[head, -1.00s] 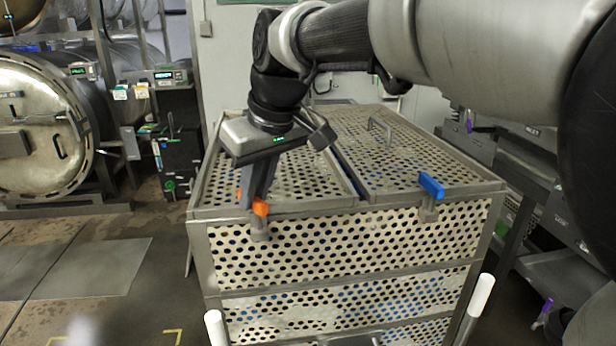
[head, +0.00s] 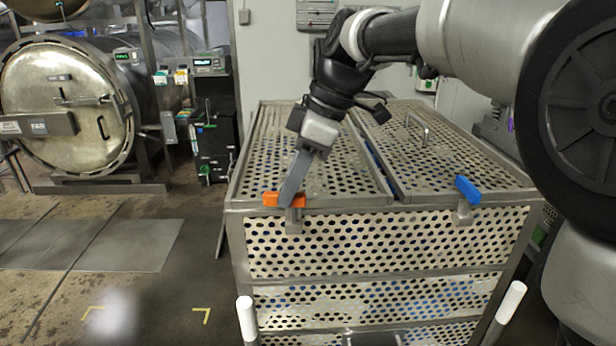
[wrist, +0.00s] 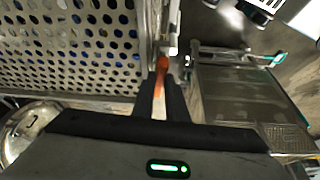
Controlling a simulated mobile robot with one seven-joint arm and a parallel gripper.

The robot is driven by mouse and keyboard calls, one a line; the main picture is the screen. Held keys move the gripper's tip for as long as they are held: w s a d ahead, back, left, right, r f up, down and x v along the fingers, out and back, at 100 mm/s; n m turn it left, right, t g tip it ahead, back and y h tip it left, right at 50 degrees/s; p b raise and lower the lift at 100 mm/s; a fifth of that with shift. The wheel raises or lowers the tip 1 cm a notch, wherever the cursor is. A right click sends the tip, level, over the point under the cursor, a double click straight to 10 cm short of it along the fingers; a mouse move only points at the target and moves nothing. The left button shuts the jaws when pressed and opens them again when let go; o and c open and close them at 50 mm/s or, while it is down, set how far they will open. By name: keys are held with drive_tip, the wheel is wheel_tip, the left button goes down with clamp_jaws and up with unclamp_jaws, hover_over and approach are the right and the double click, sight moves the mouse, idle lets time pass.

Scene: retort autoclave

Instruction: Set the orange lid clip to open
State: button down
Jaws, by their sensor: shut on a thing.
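The orange lid clip (head: 298,200) is on the front top edge of the perforated metal basket (head: 385,243), near its left corner. Its handle lies about level along the edge in the head view. My gripper (head: 286,201) reaches down from above, tilted, and is shut on the handle; its fingers hide the middle of it. In the wrist view the orange handle (wrist: 162,66) shows between the two fingertips (wrist: 161,88). The grey clip mount (head: 294,226) is below the handle on the basket's front.
A blue clip (head: 467,189) is on the same edge to the right. A lid handle (head: 417,127) stands up on the right half of the lid. A round autoclave door (head: 65,105) is at the left. The floor left of the basket is open.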

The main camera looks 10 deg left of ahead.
drive_tip(key=shift+n+g, duration=0.3)
drive_tip(key=shift+n, duration=0.3)
drive_tip(key=c, duration=1.8)
unclamp_jaws()
drive_tip(key=shift+o, duration=0.2)
drive_tip(key=shift+r, duration=0.1)
drive_tip(key=p+v, duration=0.2)
drive_tip(key=v, duration=1.5)
drive_tip(key=shift+r, duration=0.15)
drive_tip(key=shift+a, duration=0.1)
